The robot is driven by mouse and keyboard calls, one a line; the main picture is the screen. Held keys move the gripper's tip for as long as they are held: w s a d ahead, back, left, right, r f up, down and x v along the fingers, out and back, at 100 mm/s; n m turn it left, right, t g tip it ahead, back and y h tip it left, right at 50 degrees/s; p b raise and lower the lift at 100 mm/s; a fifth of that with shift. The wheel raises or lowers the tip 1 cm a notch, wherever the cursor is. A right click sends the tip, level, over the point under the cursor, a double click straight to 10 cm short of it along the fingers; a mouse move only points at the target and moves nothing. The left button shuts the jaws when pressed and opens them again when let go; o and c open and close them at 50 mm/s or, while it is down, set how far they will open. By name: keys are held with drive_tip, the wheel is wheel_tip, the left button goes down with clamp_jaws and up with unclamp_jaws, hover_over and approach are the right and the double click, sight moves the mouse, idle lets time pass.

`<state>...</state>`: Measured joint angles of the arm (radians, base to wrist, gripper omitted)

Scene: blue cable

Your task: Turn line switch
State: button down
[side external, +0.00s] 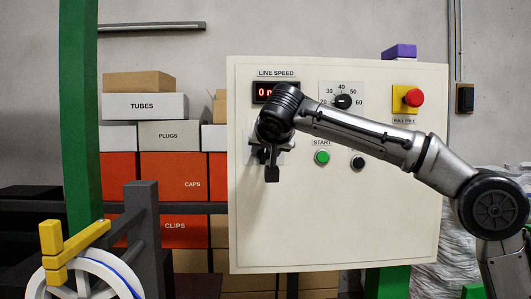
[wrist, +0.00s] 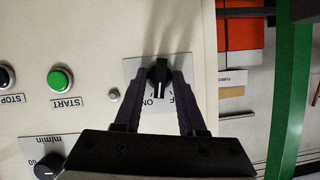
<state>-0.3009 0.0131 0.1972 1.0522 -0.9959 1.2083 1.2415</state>
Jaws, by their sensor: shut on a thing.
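The line switch is a black rotary knob (wrist: 158,73) on a pale square plate on the control panel. In the wrist view my gripper (wrist: 159,90) has its two dark fingers on either side of this knob, shut on it. The ON label and part of another label show upside down between the fingers. I cannot tell exactly which mark the knob points to. In the side external view my gripper (side external: 265,153) is at the left side of the panel, below the speed display, and my arm hides most of the switch.
The cream panel (side external: 330,225) also carries a green START button (side external: 322,157), a black STOP button (wrist: 7,77), a speed dial (side external: 343,101) and a red emergency button (side external: 413,97). A green post (side external: 77,110) and stacked boxes (side external: 175,172) stand to the left.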

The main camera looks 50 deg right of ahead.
drive_tip(key=n+g+h, duration=0.1)
drive_tip(key=n, duration=0.2)
drive_tip(key=shift+w+a, duration=0.15)
drive_tip(key=shift+n+g+h, duration=0.7)
drive_tip(key=shift+n+h, duration=0.1)
drive_tip(key=shift+n, duration=0.3)
drive_tip(key=c, duration=0.9)
unclamp_jaws()
drive_tip(key=shift+a, duration=0.1)
drive_tip(key=v, duration=1.3)
drive_tip(key=shift+a, duration=0.4)
